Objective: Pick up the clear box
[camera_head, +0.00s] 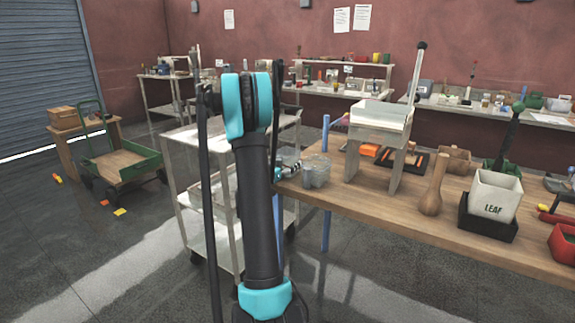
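A small clear box (319,171) stands near the left end of the wooden workbench (345,201). It looks see-through and greyish, and its fine shape is hard to make out. My gripper (290,168) seems to be just left of the box, mostly hidden behind my upright black and teal arm. I cannot tell whether its fingers touch the box or how far apart they are. A larger clear-walled hopper (378,124) sits on a wooden stand right of the small box, with a lever rising behind it.
A wooden pestle-like tool (433,190), a white LEAF bin (495,196) in a black tray and a red container (563,243) stand farther right. A pale cart (187,197) is left of the bench. A green trolley (124,160) is farther left. Open floor lies in front.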

